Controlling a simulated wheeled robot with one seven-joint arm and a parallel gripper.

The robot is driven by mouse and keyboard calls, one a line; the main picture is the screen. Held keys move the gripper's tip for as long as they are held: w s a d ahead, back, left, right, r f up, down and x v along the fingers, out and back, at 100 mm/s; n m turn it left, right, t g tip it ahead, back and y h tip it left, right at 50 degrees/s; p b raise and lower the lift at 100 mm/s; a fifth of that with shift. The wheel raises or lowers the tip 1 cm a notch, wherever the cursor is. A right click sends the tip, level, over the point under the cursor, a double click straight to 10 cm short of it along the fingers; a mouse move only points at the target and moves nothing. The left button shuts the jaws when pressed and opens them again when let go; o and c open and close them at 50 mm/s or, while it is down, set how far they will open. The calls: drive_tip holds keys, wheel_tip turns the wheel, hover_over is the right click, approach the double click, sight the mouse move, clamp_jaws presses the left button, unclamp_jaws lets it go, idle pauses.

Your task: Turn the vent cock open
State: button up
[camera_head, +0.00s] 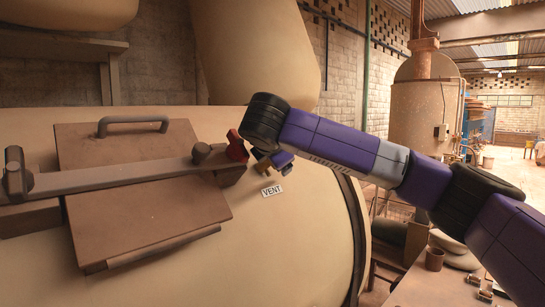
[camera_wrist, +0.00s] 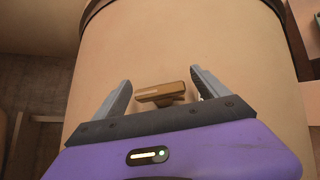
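The vent cock's brass handle (camera_wrist: 163,94) shows in the wrist view as a short bar, between and a little below my fingertips. My gripper (camera_wrist: 160,76) is open, with one grey finger on each side of the handle and visible gaps on both sides. In the head view the small brass cock (camera_head: 262,164) is on the cream vessel, just above the VENT label (camera_head: 272,190). My gripper is mostly hidden there behind my purple arm; a small purple part shows beside the cock. How deep the fingers sit around the handle cannot be told.
A clamp bar (camera_head: 115,177) crosses a brown hatch cover (camera_head: 145,205) with a handle (camera_head: 133,121). The cream vessel wall (camera_head: 290,250) is bare below the label.

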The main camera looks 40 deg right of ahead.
drive_tip(key=shift+a, duration=0.1)
drive_tip(key=shift+r, duration=0.5)
wheel_tip(320, 180, up, 19)
drive_tip(key=b, duration=0.2)
drive_tip(key=shift+b, duration=0.35)
